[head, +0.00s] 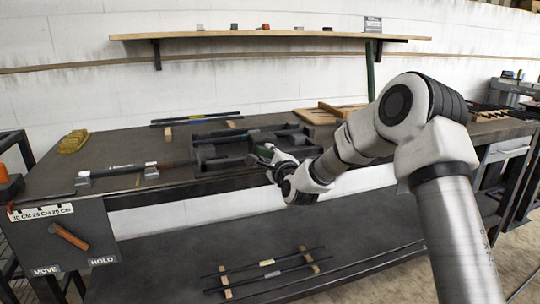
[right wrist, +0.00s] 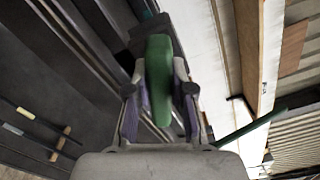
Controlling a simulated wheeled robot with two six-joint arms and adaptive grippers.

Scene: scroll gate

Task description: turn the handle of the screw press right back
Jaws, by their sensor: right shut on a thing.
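The dark screw press (head: 222,160) stands on the workbench near its front edge, left of my right gripper. Its green handle (right wrist: 158,75) shows between the fingers in the right wrist view, and as a small green patch in the head view (head: 263,153). My right gripper (right wrist: 158,98) is shut on this handle, with one finger on each side. In the head view the right gripper (head: 270,160) reaches the press from the right and hides part of it. My left gripper is in neither view.
The workbench (head: 130,145) carries a rod on grey supports (head: 120,172) at the left and yellow pieces (head: 73,141). An orange lever (head: 68,236) sits on the front panel marked MOVE and HOLD. A wooden shelf (head: 270,35) hangs behind. Rods (head: 265,270) lie on the lower shelf.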

